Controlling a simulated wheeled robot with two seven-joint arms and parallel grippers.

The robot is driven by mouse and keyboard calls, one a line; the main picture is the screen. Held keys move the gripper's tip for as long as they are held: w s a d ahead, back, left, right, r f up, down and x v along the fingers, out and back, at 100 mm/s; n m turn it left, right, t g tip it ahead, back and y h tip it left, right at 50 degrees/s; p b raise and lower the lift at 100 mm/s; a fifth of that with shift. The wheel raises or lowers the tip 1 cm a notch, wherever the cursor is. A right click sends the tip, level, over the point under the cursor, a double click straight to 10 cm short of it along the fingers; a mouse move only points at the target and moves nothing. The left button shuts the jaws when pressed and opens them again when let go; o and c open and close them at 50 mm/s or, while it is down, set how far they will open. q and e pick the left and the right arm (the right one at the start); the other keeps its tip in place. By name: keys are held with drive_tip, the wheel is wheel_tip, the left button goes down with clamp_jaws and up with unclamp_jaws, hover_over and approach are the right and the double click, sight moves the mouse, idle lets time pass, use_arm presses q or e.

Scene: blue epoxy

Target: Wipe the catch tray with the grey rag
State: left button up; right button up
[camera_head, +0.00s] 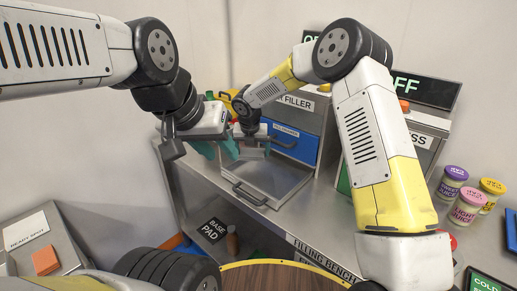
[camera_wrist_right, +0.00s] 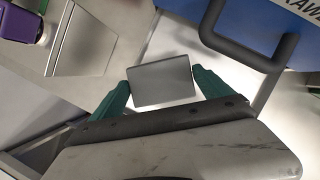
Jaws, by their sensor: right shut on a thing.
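The grey rag (camera_wrist_right: 160,82) is a flat grey block between the teal fingers of my right gripper (camera_wrist_right: 161,91), which is shut on it. In the head view my right gripper (camera_head: 253,143) holds the rag (camera_head: 252,153) over the back left part of the catch tray. The catch tray (camera_head: 284,188) is a shallow metal tray with a dark front handle, below the filler. I cannot tell whether the rag touches it. My left gripper (camera_head: 217,149) hangs just left of the right one, its teal fingers apart with nothing seen between them.
A blue drawer (camera_head: 296,146) with a dark handle sits behind the tray; the handle (camera_wrist_right: 250,50) is close in the wrist view. Jars (camera_head: 467,207) stand at the right. A panel with an orange block (camera_head: 45,260) is at the lower left.

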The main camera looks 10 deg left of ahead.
drive_tip(key=shift+r, duration=0.1)
drive_tip(key=shift+r, duration=1.45)
